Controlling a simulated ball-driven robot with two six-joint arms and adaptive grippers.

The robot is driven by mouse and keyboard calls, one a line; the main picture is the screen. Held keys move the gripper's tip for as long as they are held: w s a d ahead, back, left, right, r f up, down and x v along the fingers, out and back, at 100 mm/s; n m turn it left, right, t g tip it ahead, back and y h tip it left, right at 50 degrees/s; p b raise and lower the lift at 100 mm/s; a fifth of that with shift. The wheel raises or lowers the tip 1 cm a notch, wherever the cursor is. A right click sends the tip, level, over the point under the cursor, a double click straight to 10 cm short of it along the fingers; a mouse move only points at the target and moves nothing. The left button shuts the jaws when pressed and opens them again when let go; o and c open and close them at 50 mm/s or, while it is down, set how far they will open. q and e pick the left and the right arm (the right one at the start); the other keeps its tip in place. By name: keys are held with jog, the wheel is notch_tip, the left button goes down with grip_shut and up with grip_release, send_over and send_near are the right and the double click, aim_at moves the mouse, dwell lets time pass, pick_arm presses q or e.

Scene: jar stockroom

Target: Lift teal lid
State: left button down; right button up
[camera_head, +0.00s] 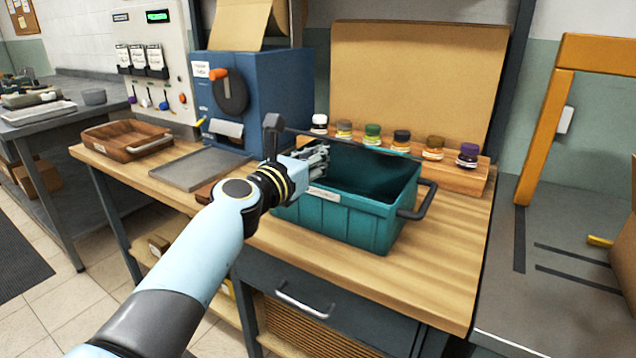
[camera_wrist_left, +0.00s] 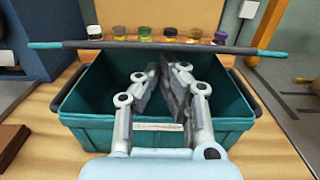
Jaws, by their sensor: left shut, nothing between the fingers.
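A teal crate (camera_head: 345,218) with dark side handles stands on the wooden bench; its top is uncovered and its inside shows dark and empty. No flat teal lid shows clearly. A thin dark bar (camera_head: 372,146) runs across above the crate; in the left wrist view this bar (camera_wrist_left: 215,49) has teal ends, and I cannot tell whether it belongs to a lid. My left gripper (camera_head: 322,157) is over the crate's left part, shut and empty. In the left wrist view, the gripper (camera_wrist_left: 165,75) points into the crate opening, hiding part of it. My right gripper is not in view.
Several small jars (camera_head: 402,140) stand on a wooden rack behind the crate, before a brown board (camera_head: 415,85). A blue machine (camera_head: 262,95), a grey tray (camera_head: 195,168) and a brown wooden tray (camera_head: 128,137) are to the left. The bench (camera_head: 440,265) is clear right of the crate.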

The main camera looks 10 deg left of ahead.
pick_arm(q)
jog(key=shift+w+r, duration=0.1)
jog(key=shift+r, duration=0.35)
jog(key=shift+w+d+r+p, duration=0.15)
jog(key=shift+w+r+p, duration=0.25)
jog(key=shift+r+p, duration=0.2)
jog(key=shift+w+d+r+p, duration=0.15)
jog(key=shift+w+r+p, duration=0.25)
jog(key=shift+r+p, duration=0.25)
jog(key=shift+w+d+r+p, duration=0.15)
jog(key=shift+w+r+p, duration=0.3)
jog(key=shift+r, duration=0.3)
jog(key=shift+w+d+r, duration=0.25)
jog(key=shift+w+r, duration=0.1)
jog(key=shift+w, duration=0.3)
jog(key=shift+w+d+r, duration=0.25)
jog(key=shift+w+r, duration=0.15)
jog(key=shift+w, duration=0.25)
jog(key=shift+w+d+r, duration=0.25)
jog(key=shift+w+r, duration=0.1)
jog(key=shift+w, duration=0.3)
jog(key=shift+w, duration=0.1)
